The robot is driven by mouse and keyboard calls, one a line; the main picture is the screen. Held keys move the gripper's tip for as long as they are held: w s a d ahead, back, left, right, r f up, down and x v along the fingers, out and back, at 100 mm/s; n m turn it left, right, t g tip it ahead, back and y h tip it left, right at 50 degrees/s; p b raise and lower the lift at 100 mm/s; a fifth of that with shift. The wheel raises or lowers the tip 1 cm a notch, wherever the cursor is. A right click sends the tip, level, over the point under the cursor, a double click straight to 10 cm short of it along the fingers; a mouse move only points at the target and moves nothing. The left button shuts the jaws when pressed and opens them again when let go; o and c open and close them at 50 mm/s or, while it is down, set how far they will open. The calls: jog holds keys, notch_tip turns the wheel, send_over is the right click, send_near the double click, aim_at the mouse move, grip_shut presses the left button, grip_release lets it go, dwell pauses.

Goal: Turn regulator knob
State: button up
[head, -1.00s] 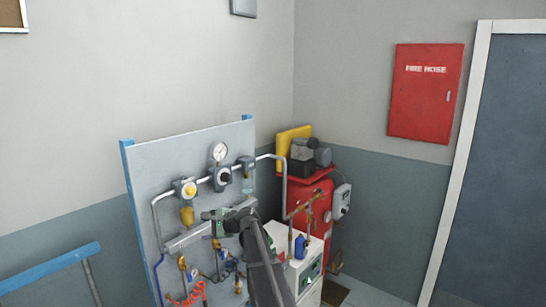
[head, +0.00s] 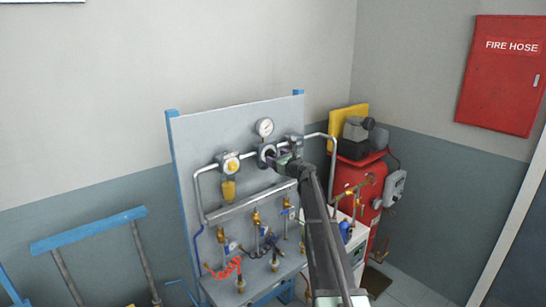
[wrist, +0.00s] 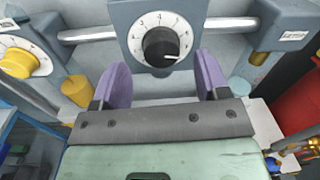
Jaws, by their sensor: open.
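The regulator knob (wrist: 161,47) is black with a white pointer line, set in a white numbered dial on a grey-blue block, in the upper middle of the wrist view. The pointer lies toward the right. In the head view the regulator (head: 266,153) sits on the pipe below the round gauge, partly hidden by my gripper. My gripper (wrist: 162,80) is open, its two purple fingers apart, one below left and one below right of the knob. Nothing is between the fingers, and they appear apart from the knob. In the head view my gripper (head: 278,157) is up at the regulator.
A unit with a yellow knob (wrist: 20,62) is on the left along the same pipe. A round pressure gauge (head: 265,128) stands above the regulator. Another unit (head: 294,143) is to the right.

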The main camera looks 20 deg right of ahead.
aim_at(272, 155)
jog(key=x, duration=0.3)
jog(key=shift+w, duration=0.15)
jog(key=c, duration=0.9)
